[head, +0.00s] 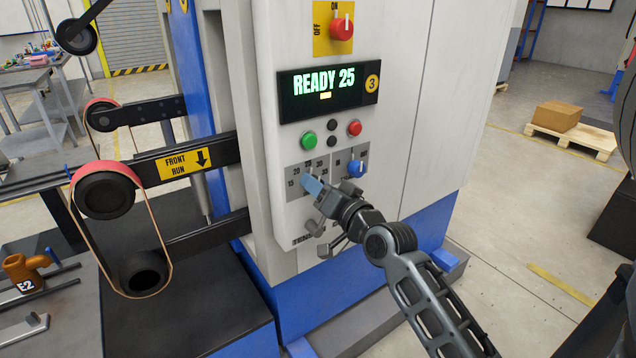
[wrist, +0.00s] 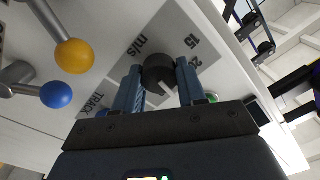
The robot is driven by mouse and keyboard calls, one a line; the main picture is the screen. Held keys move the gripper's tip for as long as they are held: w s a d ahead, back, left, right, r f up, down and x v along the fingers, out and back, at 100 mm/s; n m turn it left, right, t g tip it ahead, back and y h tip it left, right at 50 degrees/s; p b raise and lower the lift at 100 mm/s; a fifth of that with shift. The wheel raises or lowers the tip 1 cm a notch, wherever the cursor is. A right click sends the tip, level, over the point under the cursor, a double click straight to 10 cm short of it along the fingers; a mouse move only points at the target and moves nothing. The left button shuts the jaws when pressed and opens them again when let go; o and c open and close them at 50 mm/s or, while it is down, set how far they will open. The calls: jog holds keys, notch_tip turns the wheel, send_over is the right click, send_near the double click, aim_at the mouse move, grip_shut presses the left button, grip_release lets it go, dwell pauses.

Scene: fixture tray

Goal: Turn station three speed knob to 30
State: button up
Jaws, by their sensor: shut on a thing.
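The station three panel (head: 268,150) is a pale cabinet face with a round yellow "3" badge. Its display (head: 322,90) reads "READY 25". The dark round speed knob (wrist: 160,70) sits on a grey dial plate; the wrist view shows "15", part of "20" and "m/s" beside it. A pale pointer mark shows on the knob, but I cannot tell its exact reading. My gripper (head: 313,186) is at the dial, its blue fingers hiding the knob in the head view. In the wrist view, my gripper (wrist: 158,84) is shut on the knob, one finger on each side.
A blue knob (head: 356,168) is close on the right of the dial. Green (head: 309,139) and red (head: 355,128) buttons are above. Levers with yellow (wrist: 74,56) and blue (wrist: 56,94) balls are nearby. A belt machine (head: 105,195) stands left; the floor at right is mostly open.

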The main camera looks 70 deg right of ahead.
jog(key=m+p, duration=0.2)
jog(key=m, duration=0.3)
jog(key=shift+m, duration=0.4)
jog(key=shift+f, duration=0.1)
dwell(0.3)
jog(key=o, duration=1)
jog(key=shift+o, duration=0.2)
jog(key=b+v, duration=0.1)
jog(key=v, duration=0.6)
jog(key=shift+s+a, duration=0.25)
jog(key=shift+s, duration=0.05)
